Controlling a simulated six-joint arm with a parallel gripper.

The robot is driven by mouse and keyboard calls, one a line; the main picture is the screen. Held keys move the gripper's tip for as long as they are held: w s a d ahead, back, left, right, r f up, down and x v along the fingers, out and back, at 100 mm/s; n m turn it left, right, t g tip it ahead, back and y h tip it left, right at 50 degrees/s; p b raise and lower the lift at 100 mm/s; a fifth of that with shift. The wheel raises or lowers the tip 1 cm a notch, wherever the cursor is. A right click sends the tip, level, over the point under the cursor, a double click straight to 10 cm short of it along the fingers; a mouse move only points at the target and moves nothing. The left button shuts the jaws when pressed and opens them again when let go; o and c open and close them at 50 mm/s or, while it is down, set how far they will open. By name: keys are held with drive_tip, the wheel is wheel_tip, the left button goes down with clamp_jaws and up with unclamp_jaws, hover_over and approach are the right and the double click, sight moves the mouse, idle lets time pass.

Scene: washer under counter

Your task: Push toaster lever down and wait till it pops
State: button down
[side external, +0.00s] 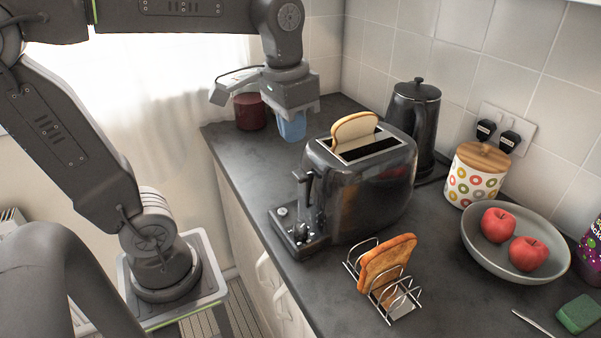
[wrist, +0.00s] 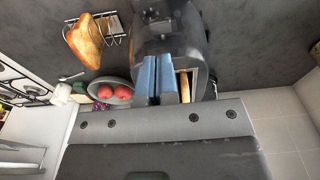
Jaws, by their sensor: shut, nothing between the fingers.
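The dark, glossy toaster (side external: 375,200) stands on the counter, with a slice of bread (side external: 354,130) sticking up from its slot. Its lever (side external: 305,180) is near the top of the end face, above a small control panel with knobs (side external: 298,232). My gripper (side external: 291,128) has blue fingers, is shut and empty, and hangs above the counter, up and left of the toaster in the side view. In the wrist view the shut fingers (wrist: 158,75) overlap the toaster (wrist: 165,40) and hide part of it; I cannot tell the lever there.
A toast rack (side external: 402,305) with toast (side external: 386,262) stands in front of the toaster. A kettle (side external: 414,115), a canister (side external: 475,175) and a bowl (side external: 490,258) of apples are to the right. A dark red container (side external: 250,112) stands behind my gripper.

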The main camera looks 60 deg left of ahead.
sight(298, 174)
drive_tip(key=shift+f, duration=0.1)
idle(0.3)
drive_tip(key=shift+w+f, duration=0.2)
drive_tip(key=shift+f, duration=1.5)
drive_tip(key=shift+w+f, duration=0.2)
drive_tip(key=shift+f, duration=1.45)
